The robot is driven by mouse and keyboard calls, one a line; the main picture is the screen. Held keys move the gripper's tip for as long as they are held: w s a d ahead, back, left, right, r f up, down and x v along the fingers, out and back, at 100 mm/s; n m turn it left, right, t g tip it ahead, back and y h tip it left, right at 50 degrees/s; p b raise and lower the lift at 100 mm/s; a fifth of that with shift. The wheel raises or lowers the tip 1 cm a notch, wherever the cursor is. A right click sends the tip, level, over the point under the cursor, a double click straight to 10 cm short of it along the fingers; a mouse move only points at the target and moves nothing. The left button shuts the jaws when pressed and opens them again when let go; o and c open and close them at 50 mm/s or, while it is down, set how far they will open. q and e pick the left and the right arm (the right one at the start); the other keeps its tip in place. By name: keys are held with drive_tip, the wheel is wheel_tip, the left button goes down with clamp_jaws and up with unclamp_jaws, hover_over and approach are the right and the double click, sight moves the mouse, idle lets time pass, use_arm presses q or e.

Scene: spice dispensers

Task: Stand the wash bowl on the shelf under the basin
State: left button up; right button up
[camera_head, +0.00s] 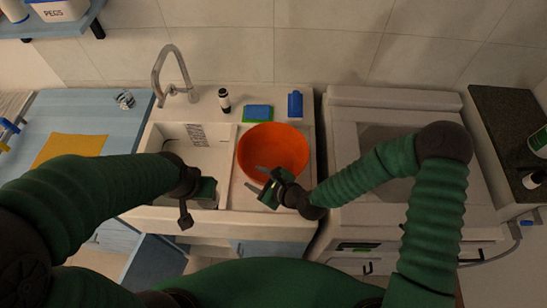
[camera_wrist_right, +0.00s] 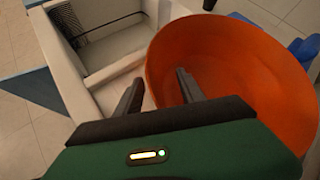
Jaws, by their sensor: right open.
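An orange wash bowl (camera_head: 273,148) stands on the right part of the sink unit, beside the basin (camera_head: 205,152). In the right wrist view the bowl (camera_wrist_right: 235,65) fills the right side, with its near rim by the fingers. My right gripper (camera_head: 256,179) is open at the bowl's front left rim; I cannot tell whether it touches. In the right wrist view the fingers (camera_wrist_right: 158,90) are apart, one over the bowl's inside. My left gripper (camera_head: 196,207) is over the basin's front edge, its jaws unclear. The shelf under the basin is hidden.
A faucet (camera_head: 172,75) rises behind the basin. An open blue cabinet door (camera_head: 158,262) is below on the left. A white appliance (camera_head: 385,150) is to the right.

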drive_tip(key=shift+w+a+f, duration=0.15)
drive_tip(key=shift+a+f, duration=0.05)
drive_tip(key=shift+a, duration=0.15)
clamp_jaws()
drive_tip(key=shift+r, duration=0.15)
